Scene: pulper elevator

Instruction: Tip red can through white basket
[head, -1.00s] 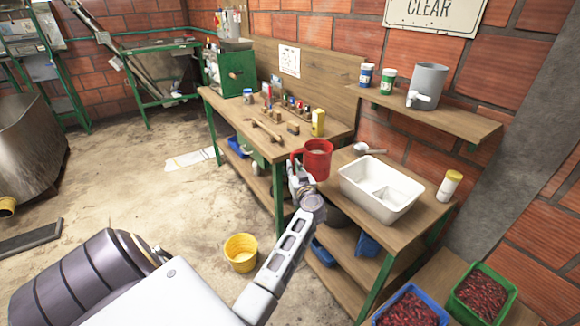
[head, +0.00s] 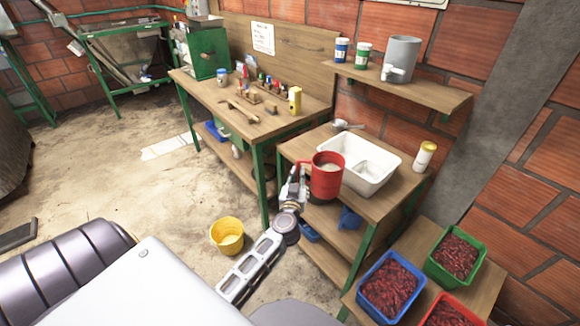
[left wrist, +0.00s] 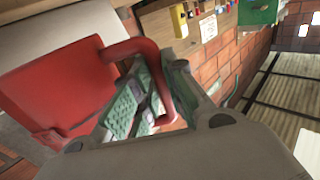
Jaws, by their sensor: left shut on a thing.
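The red can (head: 327,180) is a mug-like vessel with a handle and pale contents near its rim. It is upright in the head view. My left gripper (head: 296,186) is shut on its handle, at the can's left side. In the left wrist view the red can (left wrist: 60,90) fills the left, and the fingers of my left gripper (left wrist: 155,95) close around the handle. The white basket (head: 358,163) is a white rectangular tub on the wooden table, just behind and right of the can. My right gripper is not in view.
The wooden table (head: 392,190) holds a metal scoop (head: 345,125) and a yellow-lidded jar (head: 424,156). Blue (head: 362,296) and green (head: 430,262) crates of red cherries stand at the lower right. A yellow bucket (head: 213,240) is on the floor. A shelf (head: 400,88) hangs above.

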